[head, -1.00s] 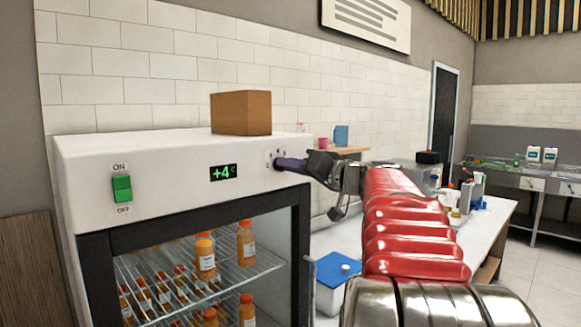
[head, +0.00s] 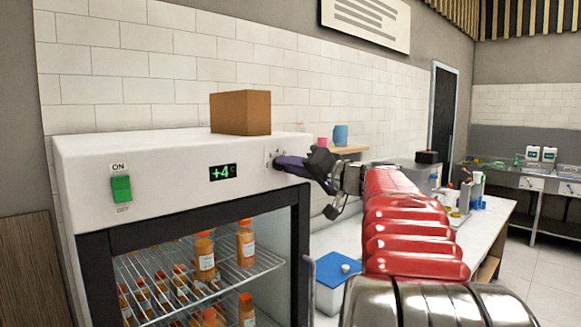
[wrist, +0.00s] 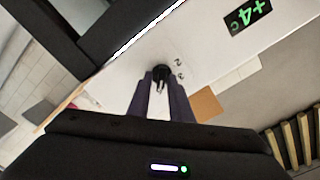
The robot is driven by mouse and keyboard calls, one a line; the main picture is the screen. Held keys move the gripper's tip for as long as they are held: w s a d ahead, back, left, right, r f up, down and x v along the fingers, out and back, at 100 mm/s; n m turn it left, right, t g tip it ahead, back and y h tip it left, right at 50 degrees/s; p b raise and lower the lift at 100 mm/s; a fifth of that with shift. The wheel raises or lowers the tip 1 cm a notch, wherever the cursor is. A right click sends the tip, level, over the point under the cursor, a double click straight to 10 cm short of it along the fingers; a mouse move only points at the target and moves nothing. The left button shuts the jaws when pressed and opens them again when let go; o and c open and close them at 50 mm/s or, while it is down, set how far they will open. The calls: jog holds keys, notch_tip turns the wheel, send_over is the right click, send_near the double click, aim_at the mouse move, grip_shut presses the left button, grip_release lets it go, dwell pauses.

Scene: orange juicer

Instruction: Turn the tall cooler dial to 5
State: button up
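The tall cooler (head: 85,165) is a white cabinet with a dark-framed glass door, at the left in the head view. Its display (head: 223,172) reads +4 °C. Its dial is a small black knob (wrist: 161,72) in the wrist view, with the printed numbers 2 and 3 beside it. My gripper (head: 278,162) reaches the right end of the front panel and covers most of the dial in the head view. In the wrist view, its two purple fingers (wrist: 161,80) sit on either side of the knob, shut on it. The dial's pointer cannot be made out.
A green ON/OFF switch (head: 121,189) is on the panel's left. A brown box (head: 240,113) stands on the cooler. Orange bottles (head: 204,258) stand on the racks inside. A blue-lidded container (head: 338,268) and a white counter (head: 490,225) are to the right.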

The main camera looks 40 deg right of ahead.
jog(key=shift+o, duration=1)
jog(key=s, duration=1.3)
jog(key=shift+s+d, duration=0.15)
jog(key=shift+s, duration=0.25)
